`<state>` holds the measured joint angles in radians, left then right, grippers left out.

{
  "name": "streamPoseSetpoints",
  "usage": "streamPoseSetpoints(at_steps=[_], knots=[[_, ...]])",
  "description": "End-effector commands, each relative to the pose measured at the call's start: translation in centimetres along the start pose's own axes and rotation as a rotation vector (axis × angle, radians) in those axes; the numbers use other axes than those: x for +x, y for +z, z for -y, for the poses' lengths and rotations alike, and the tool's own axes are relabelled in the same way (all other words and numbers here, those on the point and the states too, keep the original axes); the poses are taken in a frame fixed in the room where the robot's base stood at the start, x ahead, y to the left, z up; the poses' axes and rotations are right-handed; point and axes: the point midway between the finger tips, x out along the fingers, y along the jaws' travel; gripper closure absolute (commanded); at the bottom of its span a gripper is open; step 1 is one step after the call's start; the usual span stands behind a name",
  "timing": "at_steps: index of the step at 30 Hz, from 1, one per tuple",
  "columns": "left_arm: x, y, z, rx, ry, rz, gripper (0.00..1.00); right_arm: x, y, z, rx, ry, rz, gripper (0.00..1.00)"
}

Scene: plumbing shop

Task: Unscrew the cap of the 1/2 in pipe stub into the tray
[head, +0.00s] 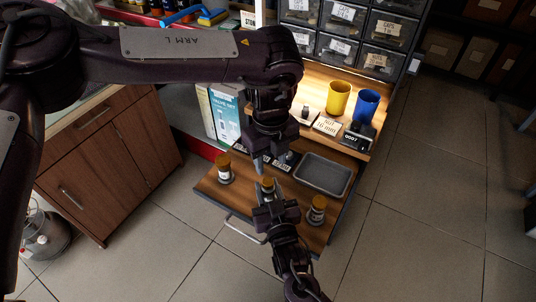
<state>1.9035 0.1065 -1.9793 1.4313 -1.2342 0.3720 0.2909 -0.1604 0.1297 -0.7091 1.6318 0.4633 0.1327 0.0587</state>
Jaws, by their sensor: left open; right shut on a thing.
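Three short pipe stubs with orange-brown caps stand on a wooden shelf: a left stub (225,174), a middle stub (267,193) and a right stub (316,216). Their size labels are too small to read. My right gripper (268,202) comes from the front and is shut on the middle stub, below its cap (267,183). Its fingers hide the stub's lower part. My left gripper (272,162) points down from above, open, a little behind and above that cap. A dark grey tray (349,184) lies on the shelf to the right and looks empty.
Small dark labelled items partly show behind the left gripper. A raised wooden ledge behind holds a yellow cup (338,98), a blue cup (367,106) and a black device (359,136). Labelled bins (340,46) stand at the back. The tiled floor at right is clear.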

Motion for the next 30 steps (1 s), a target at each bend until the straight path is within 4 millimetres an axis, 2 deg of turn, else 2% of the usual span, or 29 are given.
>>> streamPoseSetpoints(at_steps=[3,9,15,22,30], knots=[[-0.3,0.1,-0.1,0.277,0.004,0.001,0.56,0.0,0.0,0.0,0.000,0.000,0.000,1.00],[-0.7,0.2,-0.3,0.707,0.008,-0.002,0.56,0.0,0.0,0.0,0.000,0.000,0.000,1.00],[-0.9,0.3,-0.5,0.977,0.011,-0.007,0.56,0.0,0.0,0.0,0.000,0.000,0.000,1.00],[0.0,0.3,-0.6,1.066,0.013,-0.012,0.56,0.0,0.0,0.0,0.000,0.000,0.000,1.00],[4.0,0.3,-0.7,1.064,0.013,-0.013,0.56,0.0,0.0,0.0,0.000,0.000,0.000,1.00]])
